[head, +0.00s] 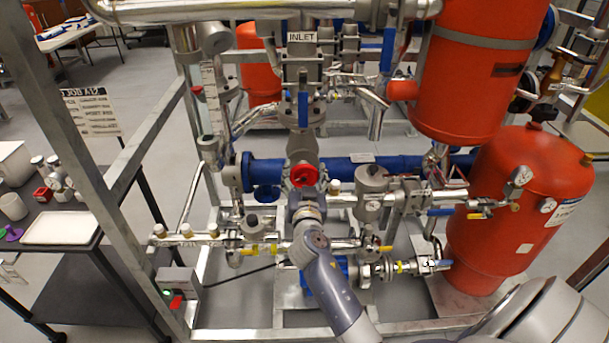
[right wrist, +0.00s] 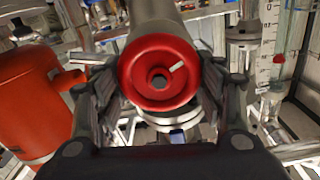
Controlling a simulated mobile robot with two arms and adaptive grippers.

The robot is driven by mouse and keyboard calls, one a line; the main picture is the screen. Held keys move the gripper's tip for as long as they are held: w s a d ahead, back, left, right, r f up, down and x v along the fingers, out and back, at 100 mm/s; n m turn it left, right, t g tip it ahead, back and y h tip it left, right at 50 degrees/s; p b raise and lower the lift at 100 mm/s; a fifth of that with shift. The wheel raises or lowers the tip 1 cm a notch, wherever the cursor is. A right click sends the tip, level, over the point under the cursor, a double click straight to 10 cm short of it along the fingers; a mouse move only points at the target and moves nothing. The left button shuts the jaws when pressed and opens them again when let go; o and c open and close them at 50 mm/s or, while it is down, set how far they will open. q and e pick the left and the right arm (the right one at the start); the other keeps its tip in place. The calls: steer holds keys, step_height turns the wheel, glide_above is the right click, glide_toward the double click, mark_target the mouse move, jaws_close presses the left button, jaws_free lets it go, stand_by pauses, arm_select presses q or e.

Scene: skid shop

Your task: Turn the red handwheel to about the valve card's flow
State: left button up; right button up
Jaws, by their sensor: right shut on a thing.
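The red handwheel (head: 304,175) sits low in the middle of the pipework, below the INLET label (head: 301,37). In the right wrist view the red handwheel (right wrist: 143,90) faces me, with a white mark pointing to the upper right. My right gripper (head: 304,192) is at the wheel; in the wrist view its fingers (right wrist: 158,88) are on both sides of the rim, shut on it. A clear scaled tube (head: 212,98) stands left of the inlet; its reading is too small to tell. My left gripper is out of view.
Red tanks (head: 475,80) stand at the right. A blue pipe (head: 345,167) runs behind the wheel. Yellow-and-blue lever valves line the lower pipes. A steel frame post (head: 75,150) crosses the left side. A side table with a white tray (head: 62,229) is beyond it.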

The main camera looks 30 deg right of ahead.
steer(key=shift+f+n+b, duration=0.1)
steer(key=shift+n+b, duration=0.25)
steer(key=shift+n, duration=0.35)
steer(key=o, duration=1.1)
steer(key=shift+w, duration=0.15)
steer(key=shift+c, duration=0.2)
step_height(320, 180, up, 10)
steer(key=shift+r, duration=0.1)
